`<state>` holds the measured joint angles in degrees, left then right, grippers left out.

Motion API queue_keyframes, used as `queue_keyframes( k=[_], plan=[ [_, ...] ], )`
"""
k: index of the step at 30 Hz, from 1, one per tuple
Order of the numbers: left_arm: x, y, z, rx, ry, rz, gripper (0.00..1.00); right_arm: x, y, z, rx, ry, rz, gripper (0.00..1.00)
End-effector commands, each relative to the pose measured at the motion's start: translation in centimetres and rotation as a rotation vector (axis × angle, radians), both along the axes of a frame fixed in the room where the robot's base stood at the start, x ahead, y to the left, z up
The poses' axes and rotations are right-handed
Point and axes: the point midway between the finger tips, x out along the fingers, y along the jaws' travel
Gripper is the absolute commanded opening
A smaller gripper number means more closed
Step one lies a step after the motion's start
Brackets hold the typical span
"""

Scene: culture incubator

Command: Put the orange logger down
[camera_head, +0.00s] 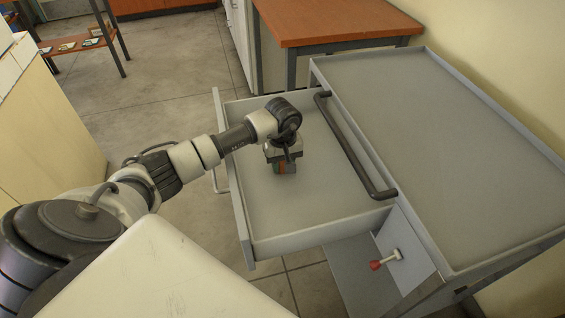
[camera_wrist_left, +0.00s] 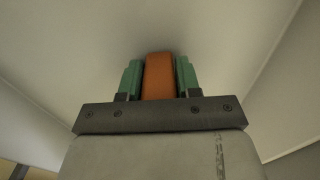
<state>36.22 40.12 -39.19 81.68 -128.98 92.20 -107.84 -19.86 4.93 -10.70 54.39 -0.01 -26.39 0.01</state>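The orange logger (camera_wrist_left: 159,77) is a small orange block between the two green fingers of my left gripper (camera_wrist_left: 159,80) in the left wrist view. The fingers are shut on its two sides. In the head view the left gripper (camera_head: 284,168) points down inside the open grey drawer (camera_head: 330,208), and only a small bit of orange shows at the fingertips. The gripper is low over the drawer floor; I cannot tell whether the logger touches it. My right gripper is not in view.
The drawer is pulled out from a grey metal cart (camera_head: 430,150) with a dark handle bar (camera_head: 352,150) along its edge. The drawer floor around the gripper is bare. A red-knobbed lever (camera_head: 385,260) sits below. An orange-topped table (camera_head: 335,20) stands behind.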

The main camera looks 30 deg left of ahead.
Motion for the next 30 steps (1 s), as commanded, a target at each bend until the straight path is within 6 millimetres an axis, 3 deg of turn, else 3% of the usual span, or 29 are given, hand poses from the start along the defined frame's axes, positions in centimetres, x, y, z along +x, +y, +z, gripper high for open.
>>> queue_keyframes(
  k=[1, 4, 16, 30],
  plan=[
    [0.0, 0.0, 0.0, 0.0, 0.0, 0.0, 0.41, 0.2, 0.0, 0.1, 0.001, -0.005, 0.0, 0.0],
    [0.0, 0.0, 0.0, 0.001, 0.001, 0.0, 0.55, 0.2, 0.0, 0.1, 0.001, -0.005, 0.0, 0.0],
    [0.0, 0.0, 0.3, 0.0, 0.001, 0.0, 0.55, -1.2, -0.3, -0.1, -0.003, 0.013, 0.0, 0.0],
    [0.1, 0.0, 9.9, 0.002, -0.003, -0.001, 0.55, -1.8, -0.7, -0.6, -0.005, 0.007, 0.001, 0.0]
  ],
)
